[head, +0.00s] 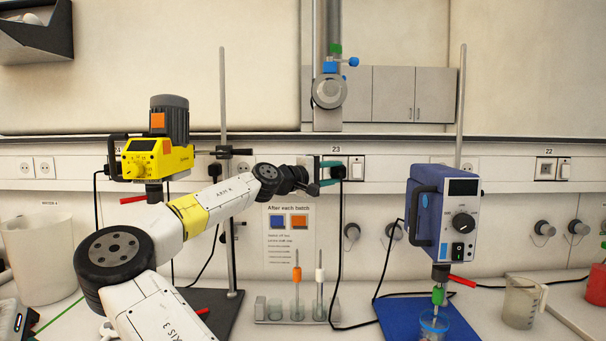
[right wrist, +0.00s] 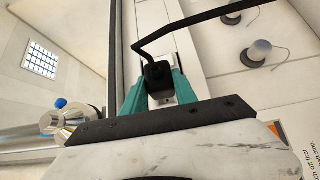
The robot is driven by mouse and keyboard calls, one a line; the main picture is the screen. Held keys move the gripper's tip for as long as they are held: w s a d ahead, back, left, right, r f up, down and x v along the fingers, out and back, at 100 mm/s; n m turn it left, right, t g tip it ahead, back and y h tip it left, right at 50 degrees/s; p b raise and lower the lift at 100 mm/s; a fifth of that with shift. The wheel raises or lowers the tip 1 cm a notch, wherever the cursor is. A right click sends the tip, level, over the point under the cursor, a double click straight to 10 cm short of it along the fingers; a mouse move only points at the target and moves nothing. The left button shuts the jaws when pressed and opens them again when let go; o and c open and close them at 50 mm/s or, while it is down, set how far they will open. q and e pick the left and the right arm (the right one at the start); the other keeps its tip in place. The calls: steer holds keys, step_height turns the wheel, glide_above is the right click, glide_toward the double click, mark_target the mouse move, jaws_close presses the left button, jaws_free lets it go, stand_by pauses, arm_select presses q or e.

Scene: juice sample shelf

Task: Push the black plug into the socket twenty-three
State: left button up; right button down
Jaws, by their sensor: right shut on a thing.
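My right gripper (head: 328,173) has teal fingers and is at the wall strip under the label 23. It is shut on the black plug (head: 339,172), which is in front of socket twenty-three (head: 347,160). In the right wrist view the plug (right wrist: 157,73) sits between the two teal fingers of the gripper (right wrist: 159,84), with its black cable leading off to the upper right. The plug covers most of the socket face, and I cannot tell whether its pins are in or a gap is left. My left gripper is not in view.
A blue stirrer (head: 447,215) stands at the right. A small rack (head: 272,312) with tubes stands below the plug, near its hanging cable (head: 340,240).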

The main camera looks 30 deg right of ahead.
steer(key=shift+w+d, duration=0.45)
steer(key=shift+w, duration=0.4)
steer(key=shift+w+d, duration=0.45)
steer(key=shift+w, duration=0.35)
stand_by(1.3)
steer(key=c, duration=0.9)
jaws_free()
